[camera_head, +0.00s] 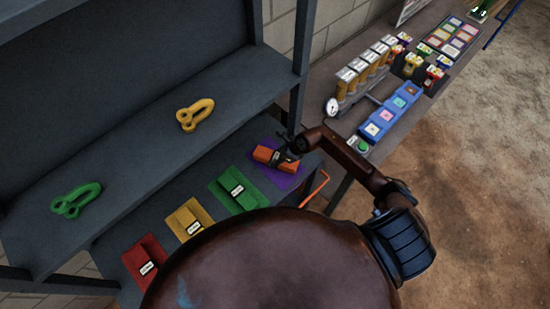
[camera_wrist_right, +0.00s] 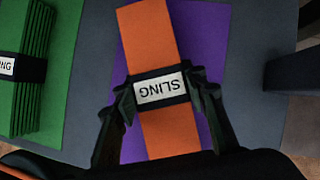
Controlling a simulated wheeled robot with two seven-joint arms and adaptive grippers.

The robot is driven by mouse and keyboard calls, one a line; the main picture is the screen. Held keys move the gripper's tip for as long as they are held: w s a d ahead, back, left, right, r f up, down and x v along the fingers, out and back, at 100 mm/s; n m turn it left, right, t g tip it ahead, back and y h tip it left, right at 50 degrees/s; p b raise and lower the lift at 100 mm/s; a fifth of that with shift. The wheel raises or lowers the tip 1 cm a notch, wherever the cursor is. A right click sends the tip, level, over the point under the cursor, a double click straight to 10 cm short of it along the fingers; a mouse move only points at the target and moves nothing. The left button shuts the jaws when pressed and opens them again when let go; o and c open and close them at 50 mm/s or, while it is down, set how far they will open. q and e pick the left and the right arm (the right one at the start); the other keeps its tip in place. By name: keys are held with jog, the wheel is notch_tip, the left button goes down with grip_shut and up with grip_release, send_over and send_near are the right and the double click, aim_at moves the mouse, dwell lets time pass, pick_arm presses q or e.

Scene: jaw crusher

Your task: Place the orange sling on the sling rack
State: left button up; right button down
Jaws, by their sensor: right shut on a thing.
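The orange sling (camera_head: 264,154) is a folded orange bundle with a black band and a white SLING label. It is over the purple mat (camera_head: 283,181) at the right end of the rack's lower shelf (camera_head: 155,227). My right gripper (camera_head: 285,158) is shut on its banded middle; the wrist view shows a finger on each side of the label on the orange sling (camera_wrist_right: 150,35), with the purple mat (camera_wrist_right: 205,40) behind. I cannot tell whether the sling touches the mat. My left gripper is not in view.
Green (camera_head: 238,190), yellow (camera_head: 188,219) and red (camera_head: 146,259) slings lie left along the lower shelf. Yellow (camera_head: 195,114) and green (camera_head: 76,200) shackles lie on the upper shelf. A rack post (camera_head: 302,60) stands close behind my right gripper. A cluttered bench (camera_head: 350,140) is at right.

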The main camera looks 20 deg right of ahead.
jog(key=c, duration=1.2)
grip_release()
jog(key=v, duration=1.2)
jog(key=shift+s+b, duration=0.1)
jog(key=shift+b, duration=0.25)
